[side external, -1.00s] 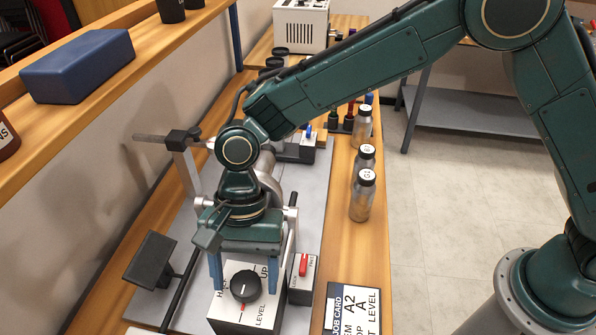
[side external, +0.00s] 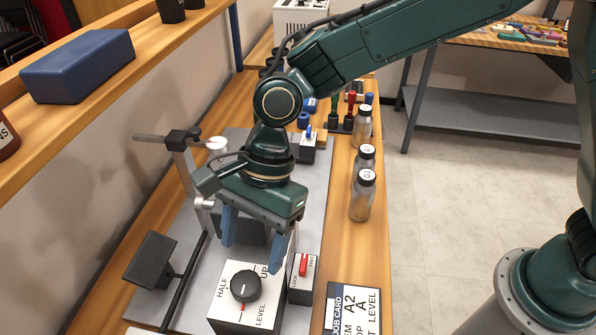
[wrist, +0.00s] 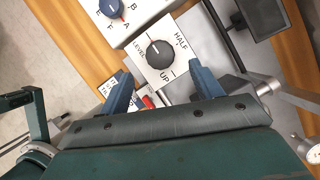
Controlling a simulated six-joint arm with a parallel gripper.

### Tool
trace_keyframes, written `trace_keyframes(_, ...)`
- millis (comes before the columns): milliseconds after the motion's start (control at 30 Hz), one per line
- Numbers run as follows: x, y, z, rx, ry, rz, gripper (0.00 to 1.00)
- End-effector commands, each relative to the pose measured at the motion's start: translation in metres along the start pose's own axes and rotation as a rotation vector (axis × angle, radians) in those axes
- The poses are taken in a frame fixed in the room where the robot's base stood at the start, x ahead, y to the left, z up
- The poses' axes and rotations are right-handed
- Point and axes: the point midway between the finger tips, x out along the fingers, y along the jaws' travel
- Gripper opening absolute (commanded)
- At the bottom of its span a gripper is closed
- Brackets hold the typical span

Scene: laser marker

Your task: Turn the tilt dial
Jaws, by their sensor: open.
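The tilt dial (side external: 245,286) is a black round knob on a white-topped box (side external: 222,318) marked HALF, UP and LEVEL. A short red mark shows at the knob's edge on the LEVEL side. The wrist view shows the dial (wrist: 160,54) whole, just beyond my fingertips. My gripper (side external: 252,248) is open and empty, its blue fingers apart. It is above and behind the dial in the side view, tilted, and not touching it. The fingers (wrist: 162,72) point toward the dial's UP side in the wrist view.
A small box with a red LOCK/FREE switch (side external: 303,265) stands right of the dial box. A job card (side external: 354,312) lies to the right, reading LEVEL. A dark plate (side external: 149,261) stands left. Metal bottles (side external: 361,196) line the right. A blue knob (wrist: 110,8) shows beyond.

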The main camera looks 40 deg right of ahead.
Motion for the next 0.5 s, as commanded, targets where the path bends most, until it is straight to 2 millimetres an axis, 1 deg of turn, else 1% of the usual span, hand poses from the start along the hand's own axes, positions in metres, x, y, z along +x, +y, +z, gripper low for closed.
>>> trace_keyframes(33,-0.009,-0.001,0.0,0.0,-0.001,-0.005,0.65)
trace_keyframes(500,-0.074,-0.001,0.0,0.0,-0.001,-0.004,0.65)
